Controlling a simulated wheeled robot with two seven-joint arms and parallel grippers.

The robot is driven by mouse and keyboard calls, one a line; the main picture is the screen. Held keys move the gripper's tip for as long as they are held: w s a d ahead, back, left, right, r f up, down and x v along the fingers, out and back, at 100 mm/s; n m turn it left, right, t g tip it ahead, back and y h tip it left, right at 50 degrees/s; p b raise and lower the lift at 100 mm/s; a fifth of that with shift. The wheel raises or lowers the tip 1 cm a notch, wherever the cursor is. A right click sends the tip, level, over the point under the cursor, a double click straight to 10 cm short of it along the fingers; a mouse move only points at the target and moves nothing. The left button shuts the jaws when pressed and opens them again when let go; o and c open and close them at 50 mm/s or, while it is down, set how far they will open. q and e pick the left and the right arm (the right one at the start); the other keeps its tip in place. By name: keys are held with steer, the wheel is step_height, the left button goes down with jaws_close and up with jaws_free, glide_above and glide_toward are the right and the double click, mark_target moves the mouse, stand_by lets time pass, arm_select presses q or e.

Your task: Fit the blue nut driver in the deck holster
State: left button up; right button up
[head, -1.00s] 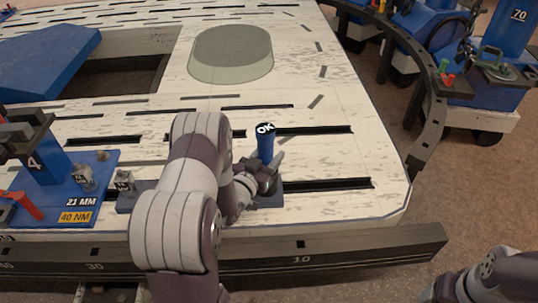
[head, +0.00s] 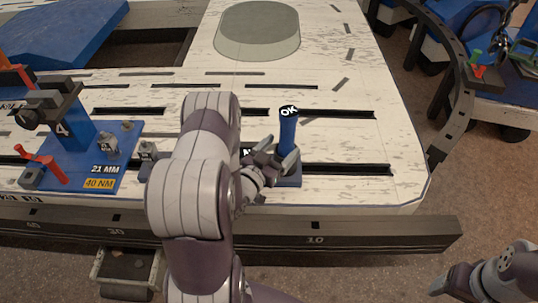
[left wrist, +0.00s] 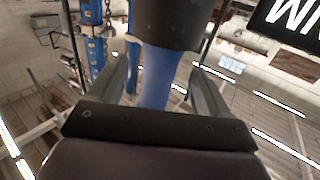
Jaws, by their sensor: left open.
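The blue nut driver (head: 288,135), with a black "OK" cap, stands upright at the right end of a low dark-blue base (head: 291,181), which looks like the deck holster. My left gripper (head: 277,156) is open, low on the driver, one finger on each side. In the left wrist view the blue handle (left wrist: 157,78) shows between the spread fingers, with a dark collar (left wrist: 168,22) beyond it. The driver's lower end and seating are hidden by the fingers. My left arm hides the middle of the base. My right gripper (head: 452,284) is at the lower right, its jaws unclear.
A blue fixture (head: 112,150) marked "21 MM" and "40 NM" stands left, with a red-handled clamp (head: 48,168). A dark rail (head: 380,236) runs along the deck's front edge. The slotted white deck (head: 340,110) is clear behind and right of the driver.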

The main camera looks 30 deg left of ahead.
arm_select(q)
steer(key=s+p, duration=0.1)
steer(key=s, duration=0.6)
steer(key=shift+s+a, duration=0.15)
